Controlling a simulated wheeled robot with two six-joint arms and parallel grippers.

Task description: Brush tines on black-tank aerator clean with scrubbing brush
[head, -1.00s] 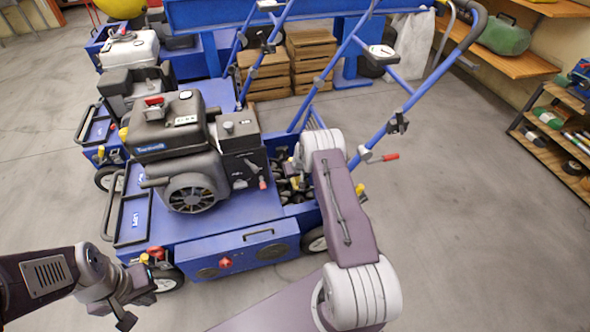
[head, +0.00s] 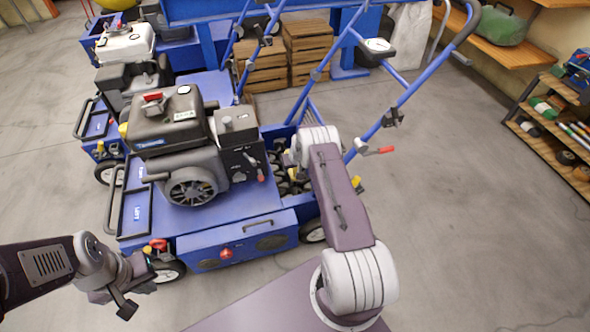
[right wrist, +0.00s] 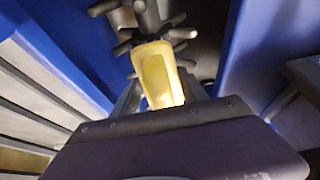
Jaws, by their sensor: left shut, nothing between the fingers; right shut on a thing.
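The black-tank aerator (head: 170,118) stands in the middle of the head view, a blue machine with a dark engine and tank. Its dark tines (head: 287,182) show partly in the open rear bay, and close up in the right wrist view (right wrist: 181,33). My right gripper (right wrist: 160,104) is shut on a yellow object (right wrist: 157,72), seemingly the scrubbing brush, its far end right at the tines. Its bristles are hidden, and I cannot tell whether they touch. My left gripper (head: 128,288) is shut and empty at the lower left.
A second blue aerator with a white tank (head: 126,43) stands behind on the left. Wooden crates (head: 308,50) sit at the back. A low shelf (head: 558,130) stands at the right. The aerator's blue handlebar (head: 420,75) rises near my right arm. Floor at right is clear.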

